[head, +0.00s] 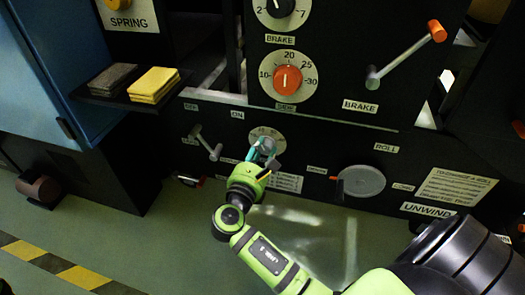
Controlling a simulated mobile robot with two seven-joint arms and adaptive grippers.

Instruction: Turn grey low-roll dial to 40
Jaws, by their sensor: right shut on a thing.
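The grey low-roll dial (269,142) is on the lower black panel, a small grey knob on a pale round scale plate (280,133). My right gripper (264,150) reaches it from below with its green arm and is shut on the knob. The fingers cover much of the knob and the lower part of the scale. The pointer and the scale's numbers are too small and too hidden to read. My left gripper is not in view.
Above is a red dial (288,80) with a 10 to 30 scale. A small lever (206,143) is left of the grey dial, and a grey disc (362,181) is to its right. An orange-tipped brake lever (405,55) juts out at upper right. A shelf holds yellow pads (153,84).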

